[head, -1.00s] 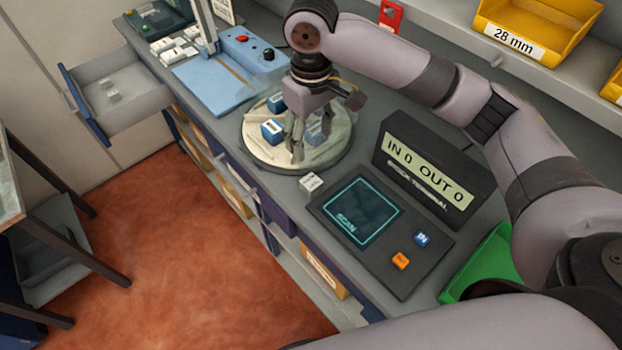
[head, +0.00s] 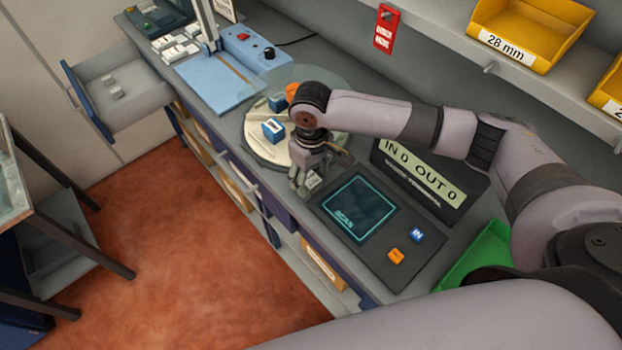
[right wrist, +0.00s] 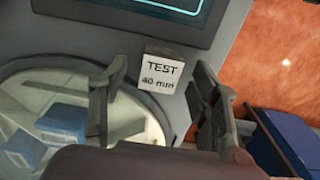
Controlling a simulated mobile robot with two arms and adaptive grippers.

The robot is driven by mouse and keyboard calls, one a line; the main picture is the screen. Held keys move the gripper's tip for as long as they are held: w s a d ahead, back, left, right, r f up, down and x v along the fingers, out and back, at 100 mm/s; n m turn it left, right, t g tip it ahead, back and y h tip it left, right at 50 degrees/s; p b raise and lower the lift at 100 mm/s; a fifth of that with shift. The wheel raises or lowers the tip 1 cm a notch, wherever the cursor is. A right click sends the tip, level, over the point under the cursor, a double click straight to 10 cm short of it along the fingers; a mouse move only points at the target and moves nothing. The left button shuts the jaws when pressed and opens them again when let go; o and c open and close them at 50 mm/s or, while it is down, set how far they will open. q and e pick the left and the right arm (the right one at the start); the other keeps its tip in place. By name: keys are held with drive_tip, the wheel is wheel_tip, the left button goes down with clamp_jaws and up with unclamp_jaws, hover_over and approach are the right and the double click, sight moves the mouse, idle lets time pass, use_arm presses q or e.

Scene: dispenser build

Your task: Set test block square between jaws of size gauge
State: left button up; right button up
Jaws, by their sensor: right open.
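The test block, a small white block marked "TEST 40 mm" (right wrist: 158,73), lies on the grey bench between the scan pad and the round tray. In the head view the block (head: 313,181) is partly hidden by my right gripper (head: 302,190), which hangs over it. In the right wrist view, the right gripper (right wrist: 152,95) is open, its fingers on either side of the block in the picture; contact cannot be told. I cannot make out the size gauge's jaws for sure; a blue device with a post (head: 222,85) stands at the back left. My left gripper is not in view.
A round pale tray (head: 257,148) with blue-and-white boxes (head: 273,129) is just behind. The scan pad (head: 345,237) and IN/OUT display (head: 420,172) are right of the gripper. A green bin (head: 478,258) is at the right. An open drawer (head: 130,92) juts out at the left.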

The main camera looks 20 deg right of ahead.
drive_tip(key=shift+c, duration=0.4)
clamp_jaws()
idle(0.4)
